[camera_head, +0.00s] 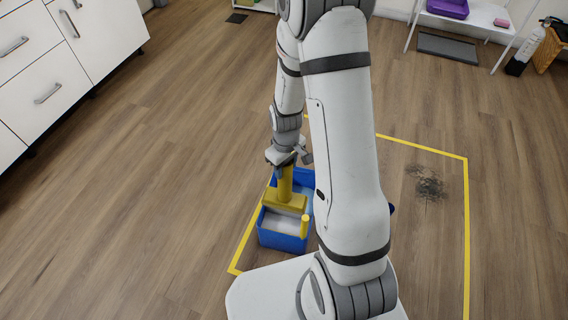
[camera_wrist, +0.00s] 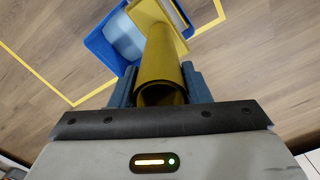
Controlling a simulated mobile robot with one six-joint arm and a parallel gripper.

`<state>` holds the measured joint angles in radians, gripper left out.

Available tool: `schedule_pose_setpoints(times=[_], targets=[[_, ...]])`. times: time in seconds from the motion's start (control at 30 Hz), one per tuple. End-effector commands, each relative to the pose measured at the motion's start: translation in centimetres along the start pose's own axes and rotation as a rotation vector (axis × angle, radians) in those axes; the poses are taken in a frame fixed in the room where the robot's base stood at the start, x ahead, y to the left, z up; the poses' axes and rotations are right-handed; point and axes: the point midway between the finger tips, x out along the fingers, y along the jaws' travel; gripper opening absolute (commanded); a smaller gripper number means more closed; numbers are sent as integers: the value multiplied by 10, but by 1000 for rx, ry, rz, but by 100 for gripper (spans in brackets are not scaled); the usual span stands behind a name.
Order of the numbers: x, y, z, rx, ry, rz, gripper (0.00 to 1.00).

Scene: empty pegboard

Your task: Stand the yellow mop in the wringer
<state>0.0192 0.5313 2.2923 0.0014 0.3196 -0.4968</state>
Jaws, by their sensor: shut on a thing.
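My gripper (camera_head: 286,164) is shut on the yellow mop's thick tube (camera_head: 285,184), holding it upright over the blue bucket (camera_head: 282,241). In the wrist view the yellow mop (camera_wrist: 160,65) runs away between the blue-grey fingers of my gripper (camera_wrist: 160,78), its hollow end near the camera. A yellow block, likely the wringer (camera_head: 272,198), spans the bucket, with a short yellow lever (camera_head: 305,227) at its front right. The tube's lower end meets the yellow block; I cannot tell whether it is seated in it. The blue bucket also shows in the wrist view (camera_wrist: 97,45).
Yellow tape (camera_head: 467,215) marks an area on the wooden floor around the bucket. A dark tangled patch (camera_head: 428,185) lies inside it at right. White cabinets (camera_head: 60,60) stand at left, a white shelf (camera_head: 480,14) at back right. My arm hides the bucket's right side.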

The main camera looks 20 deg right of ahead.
Motion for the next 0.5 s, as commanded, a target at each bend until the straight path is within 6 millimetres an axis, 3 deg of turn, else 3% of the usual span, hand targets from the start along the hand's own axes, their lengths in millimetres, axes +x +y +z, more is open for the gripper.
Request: schedule_pose_setpoints(times=[0.5], targets=[[38,-3,5,-30,2,1,25]])
